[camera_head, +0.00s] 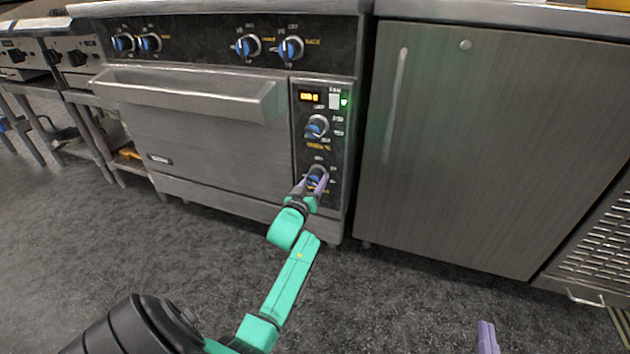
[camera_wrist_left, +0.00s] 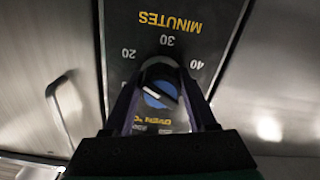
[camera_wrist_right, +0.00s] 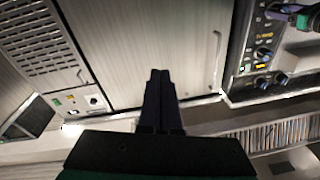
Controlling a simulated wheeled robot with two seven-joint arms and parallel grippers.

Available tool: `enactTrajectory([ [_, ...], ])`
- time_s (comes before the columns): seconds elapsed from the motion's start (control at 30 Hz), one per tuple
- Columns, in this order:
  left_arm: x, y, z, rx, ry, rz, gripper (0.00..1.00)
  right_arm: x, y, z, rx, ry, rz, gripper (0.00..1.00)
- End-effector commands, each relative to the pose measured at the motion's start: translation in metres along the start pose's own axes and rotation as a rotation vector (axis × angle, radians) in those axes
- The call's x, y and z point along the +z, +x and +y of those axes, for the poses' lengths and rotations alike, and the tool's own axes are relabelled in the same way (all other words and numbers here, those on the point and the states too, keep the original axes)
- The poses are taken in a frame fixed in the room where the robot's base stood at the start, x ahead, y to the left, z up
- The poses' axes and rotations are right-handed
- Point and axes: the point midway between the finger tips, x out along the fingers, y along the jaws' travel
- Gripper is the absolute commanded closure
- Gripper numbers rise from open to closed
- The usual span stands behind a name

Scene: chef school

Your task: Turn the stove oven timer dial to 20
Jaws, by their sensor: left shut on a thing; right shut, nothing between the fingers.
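The timer dial (camera_head: 314,178) is the lower knob on the stove's right-hand control panel, with a blue face. My left gripper (camera_head: 317,172) is shut on it, a finger on either side. In the left wrist view the dial (camera_wrist_left: 158,95) shows a white pointer bar slanting from upper left to lower right. I cannot tell which bar end indicates the setting. My right gripper (camera_wrist_right: 160,76) is shut and empty, away from the stove; a fingertip shows in the head view (camera_head: 487,338).
Another blue knob (camera_head: 316,126) and a small lit display (camera_head: 310,97) sit above the dial. The oven door handle (camera_head: 190,88) sticks out to the left. A steel cabinet (camera_head: 490,140) stands to the right. The floor in front is clear.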

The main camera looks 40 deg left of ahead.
Motion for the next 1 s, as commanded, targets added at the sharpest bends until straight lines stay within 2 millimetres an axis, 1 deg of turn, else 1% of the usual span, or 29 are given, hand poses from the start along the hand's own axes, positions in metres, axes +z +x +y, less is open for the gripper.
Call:
enactTrajectory([
  [0.13, 0.000, 0.000, 0.000, 0.000, -0.001, 0.000, 0.98, 0.000, 0.000, 0.000, 0.000, 0.000, 0.001, 1.00],
  [0.17, 0.000, 0.000, 0.000, 0.000, -0.001, 0.000, 0.35, 0.000, 0.000, 0.000, 0.000, 0.000, 0.001, 1.00],
  [0.2, 0.000, 0.000, 0.000, 0.000, -0.001, 0.000, 0.20, 0.000, 0.000, 0.000, 0.000, 0.000, 0.001, 1.00],
  [0.23, 0.000, 0.000, 0.000, 0.000, -0.001, 0.000, 0.13, 0.000, 0.000, 0.000, 0.000, 0.000, 0.001, 1.00],
  [0.63, 0.000, -0.001, 0.000, 0.000, -0.001, 0.000, 0.13, -0.001, 0.000, 0.000, -0.001, 0.001, 0.001, 1.00],
  [0.73, 0.000, -0.004, 0.000, 0.000, -0.001, -0.001, 0.13, 0.002, -0.001, -0.001, 0.001, 0.006, -0.016, 1.00],
  [0.77, 0.000, -0.005, 0.000, 0.000, -0.001, -0.002, 0.13, 0.005, -0.002, -0.001, 0.002, 0.010, -0.026, 1.00],
  [0.87, 0.000, -0.010, 0.001, 0.001, -0.001, -0.001, 0.13, 0.025, -0.012, -0.001, 0.012, 0.028, -0.083, 1.00],
  [1.0, 0.000, -0.016, 0.000, 0.000, -0.001, -0.002, 0.13, 0.061, -0.033, -0.002, 0.026, 0.059, -0.190, 1.00],
])
